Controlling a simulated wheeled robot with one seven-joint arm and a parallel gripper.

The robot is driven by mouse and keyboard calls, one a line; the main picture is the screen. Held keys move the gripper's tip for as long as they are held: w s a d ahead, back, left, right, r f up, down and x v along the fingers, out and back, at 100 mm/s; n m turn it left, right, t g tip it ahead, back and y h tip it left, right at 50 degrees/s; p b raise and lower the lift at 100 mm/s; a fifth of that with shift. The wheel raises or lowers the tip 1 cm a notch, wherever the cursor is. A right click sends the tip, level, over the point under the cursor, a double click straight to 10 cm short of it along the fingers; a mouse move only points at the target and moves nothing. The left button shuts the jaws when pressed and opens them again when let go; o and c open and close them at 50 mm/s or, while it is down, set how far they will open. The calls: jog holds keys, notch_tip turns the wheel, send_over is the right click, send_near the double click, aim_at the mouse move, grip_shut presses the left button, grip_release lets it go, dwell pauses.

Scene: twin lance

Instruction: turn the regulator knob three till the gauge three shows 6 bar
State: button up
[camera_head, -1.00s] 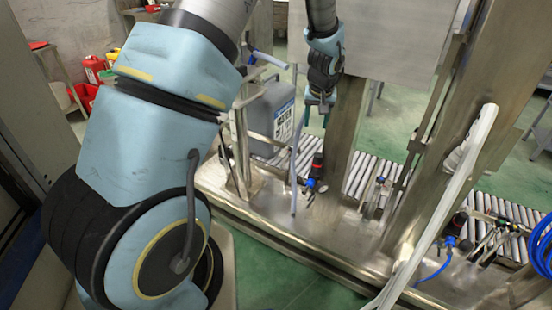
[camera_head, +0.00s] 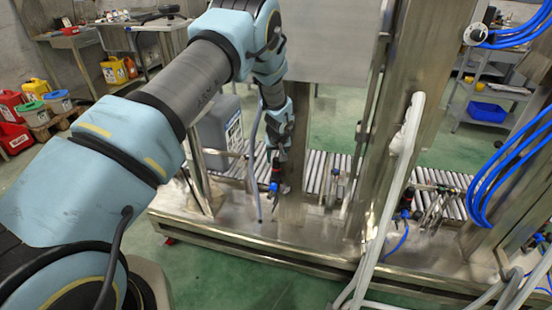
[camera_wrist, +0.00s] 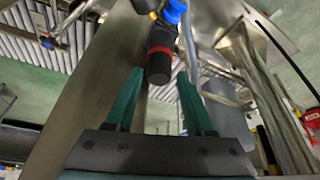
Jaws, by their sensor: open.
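A regulator with a black cylindrical knob (camera_wrist: 159,62), a red ring and a blue body (camera_wrist: 173,12) is in the wrist view. My gripper (camera_wrist: 160,76) has two green fingers, spread apart, one on each side of the knob's end with gaps showing. In the head view my gripper (camera_head: 281,154) points down just above this regulator (camera_head: 274,187), by the steel post. Similar regulators stand further right, one near the middle (camera_head: 335,173) and one by the white hose (camera_head: 406,204). I cannot tell which carries number three. No gauge reading is legible.
A steel post (camera_head: 291,215) stands close by my gripper. A grey canister (camera_head: 219,132) and a roller conveyor (camera_head: 316,172) lie behind. A white hose (camera_head: 402,160) and blue hoses (camera_head: 484,185) hang at the right. Green floor is free in front.

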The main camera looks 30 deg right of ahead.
jog(key=shift+x, duration=1)
jog(key=shift+c, duration=0.4)
grip_shut()
